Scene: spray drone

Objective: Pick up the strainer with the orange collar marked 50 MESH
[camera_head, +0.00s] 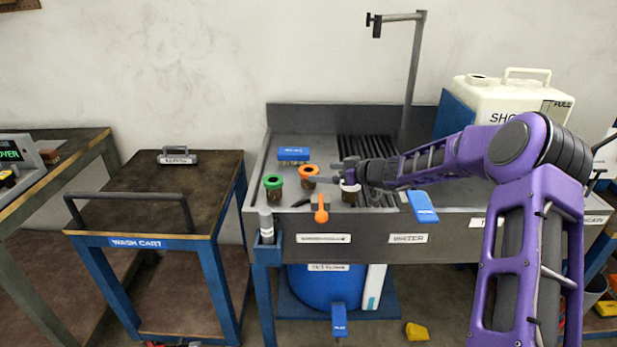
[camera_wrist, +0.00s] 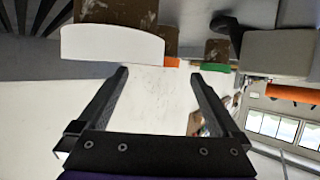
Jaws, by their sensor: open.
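The strainer with the orange collar (camera_head: 309,172) stands on the sink's left deck, between a green-collared strainer (camera_head: 273,184) and a white-collared one (camera_head: 350,187). Its marking is not readable. My gripper (camera_head: 318,180) reaches in from the right, close to the orange collar. In the wrist view, my gripper (camera_wrist: 161,73) is open with nothing held between its fingers. The white collar (camera_wrist: 112,45) is large and near at the left, the green collar (camera_wrist: 215,67) is at the right, and only a sliver of the orange collar (camera_wrist: 172,62) shows beyond the fingers.
A blue-topped brush or block (camera_head: 293,154) lies behind the strainers. An orange-handled item (camera_head: 321,208) is at the sink's front edge, with a grey bottle (camera_head: 266,224) at the front left corner. A wash cart (camera_head: 150,195) stands left. A white jug (camera_head: 505,108) stands at the right.

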